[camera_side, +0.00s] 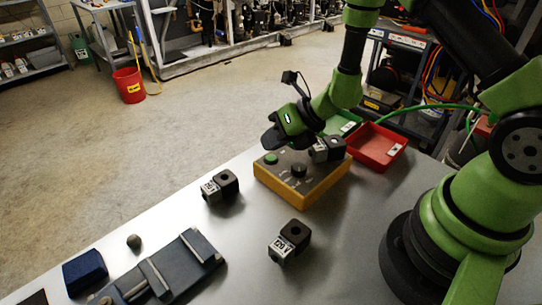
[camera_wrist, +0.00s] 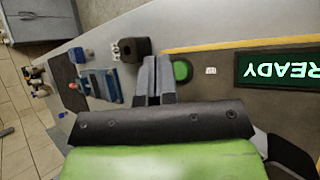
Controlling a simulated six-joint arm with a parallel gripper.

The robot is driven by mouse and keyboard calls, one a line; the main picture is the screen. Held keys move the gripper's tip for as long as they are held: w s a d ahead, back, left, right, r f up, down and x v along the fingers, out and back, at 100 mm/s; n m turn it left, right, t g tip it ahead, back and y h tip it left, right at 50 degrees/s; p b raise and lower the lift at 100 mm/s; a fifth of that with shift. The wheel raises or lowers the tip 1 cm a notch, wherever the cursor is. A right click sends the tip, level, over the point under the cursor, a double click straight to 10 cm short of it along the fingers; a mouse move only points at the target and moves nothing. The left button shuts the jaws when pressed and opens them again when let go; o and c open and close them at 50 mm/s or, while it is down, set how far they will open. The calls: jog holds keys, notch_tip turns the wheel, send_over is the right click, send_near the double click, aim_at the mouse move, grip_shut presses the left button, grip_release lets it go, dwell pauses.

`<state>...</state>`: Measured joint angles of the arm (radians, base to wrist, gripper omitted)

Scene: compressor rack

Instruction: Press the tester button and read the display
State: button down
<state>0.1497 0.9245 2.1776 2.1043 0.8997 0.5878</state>
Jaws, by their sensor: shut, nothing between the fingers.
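The tester (camera_side: 262,181) is a yellow box with a grey top on the metal table. Its green button (camera_side: 271,159) is near the left corner, and the button also shows in the wrist view (camera_wrist: 182,70). The tester's dark display (camera_wrist: 280,68) reads READY in pale green letters, upside down in the wrist view. My gripper (camera_side: 270,141) is shut and empty, just above the button end of the tester. In the wrist view its closed fingertips (camera_wrist: 155,58) lie just left of the button. Contact with the button cannot be told.
A black coil (camera_side: 326,149) sits on the tester's far side. Two more coils stand on the table, one left of the tester (camera_side: 220,186) and one in front (camera_side: 290,240). Behind are a red tray (camera_side: 378,147) and a green tray (camera_side: 345,122). A grey fixture (camera_side: 165,270) lies front left.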

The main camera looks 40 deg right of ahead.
aim_at(275, 157)
jog(key=shift+f, duration=0.1)
jog(key=shift+f, duration=0.35)
jog(key=shift+s+d+f, duration=0.1)
jog(key=shift+s+f, duration=0.05)
jog(key=shift+f, duration=0.55)
dwell(1.1)
jog(key=shift+s+r, duration=0.35)
jog(key=shift+r, duration=0.3)
jog(key=shift+w+r, duration=0.1)
jog(key=shift+r, duration=2.55)
